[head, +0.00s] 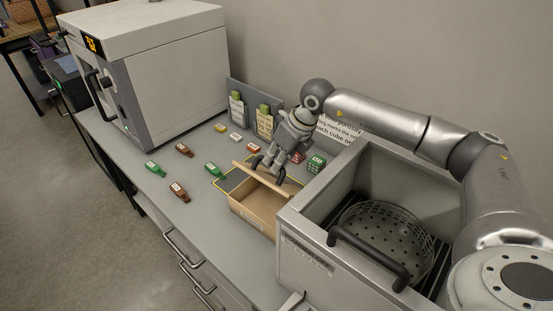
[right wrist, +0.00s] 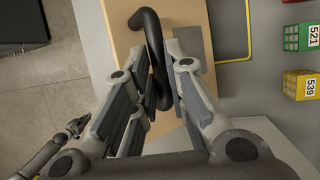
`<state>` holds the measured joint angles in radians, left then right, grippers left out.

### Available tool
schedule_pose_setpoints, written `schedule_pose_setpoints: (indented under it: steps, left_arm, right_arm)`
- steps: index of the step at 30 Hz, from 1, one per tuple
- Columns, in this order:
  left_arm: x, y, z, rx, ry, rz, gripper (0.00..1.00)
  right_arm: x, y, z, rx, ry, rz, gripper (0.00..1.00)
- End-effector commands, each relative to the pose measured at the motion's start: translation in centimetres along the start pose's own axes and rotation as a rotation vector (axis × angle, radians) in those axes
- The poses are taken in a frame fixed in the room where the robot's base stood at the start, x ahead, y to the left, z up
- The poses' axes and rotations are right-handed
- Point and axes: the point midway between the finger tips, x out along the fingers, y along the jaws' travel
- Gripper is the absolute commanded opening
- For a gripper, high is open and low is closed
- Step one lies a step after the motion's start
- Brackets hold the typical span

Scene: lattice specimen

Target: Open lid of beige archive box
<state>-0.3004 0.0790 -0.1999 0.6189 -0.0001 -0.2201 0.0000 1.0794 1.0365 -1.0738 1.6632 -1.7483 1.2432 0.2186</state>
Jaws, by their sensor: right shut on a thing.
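The beige archive box (head: 249,221) stands on the bench left of the metal basin, and its inside shows from above. Its lid (head: 243,166) is raised and shows nearly edge-on at the box's far side. My right gripper (head: 269,166) is at the lid's far face, shut on the black lid handle (right wrist: 147,22). In the right wrist view the handle runs between the fingers, with the beige lid face behind. My left gripper (right wrist: 76,128) shows small at the lower left of the right wrist view; its jaws are too small to read.
The metal basin (head: 300,253) with a black handle and perforated basket (head: 380,240) stands close right of the box. Several green and brown tagged pieces lie left of it. Red and green cubes (head: 316,164) sit behind. A large grey oven (head: 165,75) stands back left.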

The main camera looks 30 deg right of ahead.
Motion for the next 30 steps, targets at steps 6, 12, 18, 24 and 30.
schedule_pose_setpoints:
  steps: [6, 12, 18, 24, 30]
  left_arm:
    - [0.1, 0.0, 0.0, 0.0, 0.0, 0.0, 0.0]
    - [0.6, 0.0, 0.0, 0.0, 0.001, 0.0, 0.0]
    - [1.3, 0.0, 0.0, 0.001, 0.001, 0.0, 0.0]
    - [2.1, 0.0, 0.1, 0.001, 0.002, 0.0, 0.0]
    - [2.8, 0.0, 0.1, 0.001, 0.002, 0.0, 0.0]
  right_arm:
    - [-0.1, -0.3, 0.1, 0.008, -0.001, 0.016, 0.0]
    - [-0.5, -1.4, 0.3, 0.042, -0.001, 0.087, 0.0]
    - [-1.1, -3.2, 0.6, 0.093, -0.001, 0.207, 0.0]
    - [-1.5, -5.1, 0.8, 0.145, 0.0, 0.336, 0.0]
    - [-1.8, -6.9, 0.9, 0.162, -0.001, 0.39, 0.0]
